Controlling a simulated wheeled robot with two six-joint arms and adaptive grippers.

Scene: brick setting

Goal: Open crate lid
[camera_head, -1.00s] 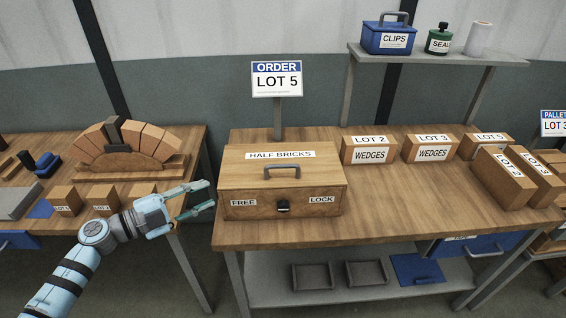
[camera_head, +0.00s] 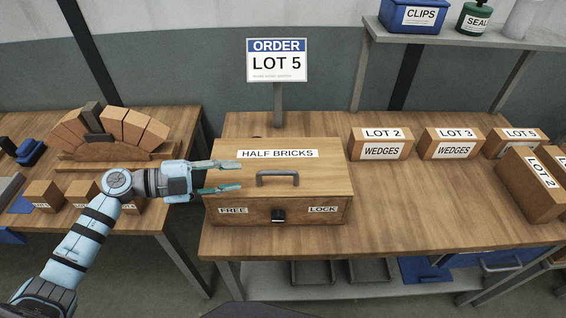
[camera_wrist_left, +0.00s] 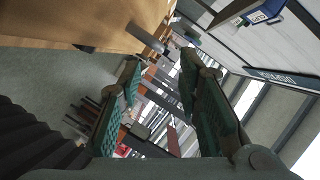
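The wooden crate labelled HALF BRICKS (camera_head: 240,190) stands on the table with its lid (camera_head: 325,178) down. A grey handle (camera_head: 278,178) arches over the lid, and a dark latch (camera_head: 278,216) sits on the front between the FREE and LOCK labels. My left gripper (camera_head: 240,177) is open, its fingers pointing right at the crate's left side, around lid height. Nothing is between its fingers in the left wrist view (camera_wrist_left: 160,105). Whether it touches the crate is unclear. My right gripper is not in view.
An ORDER LOT 5 sign (camera_head: 277,61) stands behind the crate. Wedge boxes (camera_head: 381,143) sit to its right, below a shelf (camera_head: 460,36). A brick arch (camera_head: 110,130) is on the left table. The worktop (camera_head: 420,205) right of the crate is clear.

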